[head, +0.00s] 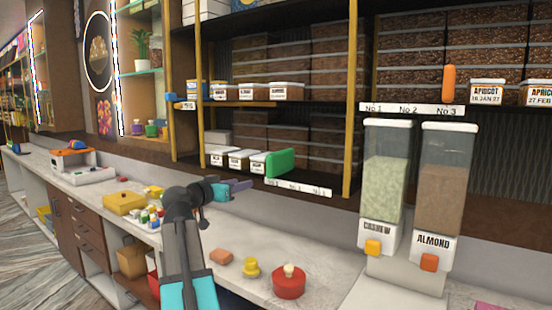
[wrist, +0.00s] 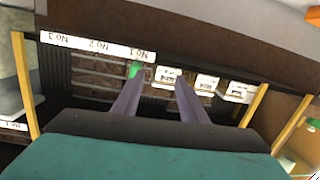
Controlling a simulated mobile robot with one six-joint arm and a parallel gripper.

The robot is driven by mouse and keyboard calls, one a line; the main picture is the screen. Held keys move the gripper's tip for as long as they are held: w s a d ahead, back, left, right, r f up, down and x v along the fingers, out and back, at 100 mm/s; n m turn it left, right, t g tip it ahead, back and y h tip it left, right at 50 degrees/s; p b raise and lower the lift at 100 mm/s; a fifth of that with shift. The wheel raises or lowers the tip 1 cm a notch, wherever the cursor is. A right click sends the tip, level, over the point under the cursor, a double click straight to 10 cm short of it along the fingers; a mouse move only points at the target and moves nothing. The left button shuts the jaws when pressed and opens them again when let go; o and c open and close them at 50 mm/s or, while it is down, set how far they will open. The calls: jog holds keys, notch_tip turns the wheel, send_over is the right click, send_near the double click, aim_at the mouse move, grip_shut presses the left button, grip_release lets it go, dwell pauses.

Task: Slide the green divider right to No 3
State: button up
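The green divider (head: 280,163) stands on the lower shelf, at the left end of its label strip (head: 315,190) by No 1. In the wrist view, which is upside down, the green divider (wrist: 134,70) shows small at the tip of one finger, near the No 1 end of the label strip (wrist: 75,43). No 3 is at the strip's other end. My gripper (head: 250,183) is in front of the shelf, just left of and a little below the divider. In the wrist view my gripper (wrist: 158,80) has its two fingers apart with nothing clearly between them. Whether a finger touches the divider is unclear.
White-labelled boxes (head: 238,159) stand left of the divider. An orange divider (head: 449,83) stands at No 3 on the upper shelf. A yellow post (head: 352,110) rises right of the lower strip, beside the cashew dispenser (head: 384,180). A red jar (head: 289,284) sits on the counter below.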

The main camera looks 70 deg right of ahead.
jog(key=m+g+h, duration=0.1)
jog(key=m, duration=0.1)
send_near(276, 157)
jog(key=w+a, duration=0.1)
jog(key=w, duration=0.1)
jog(key=shift+a+f, duration=0.2)
jog(key=shift+f, duration=0.1)
jog(key=shift+d, duration=0.1)
jog(key=p+x, duration=0.3)
jog(key=x, duration=0.9)
jog(key=shift+s+r, duration=0.1)
jog(key=shift+s, duration=0.05)
jog(key=shift+p+x, duration=0.3)
jog(key=shift+x, duration=0.5)
jog(key=shift+c, duration=0.4)
grip_shut()
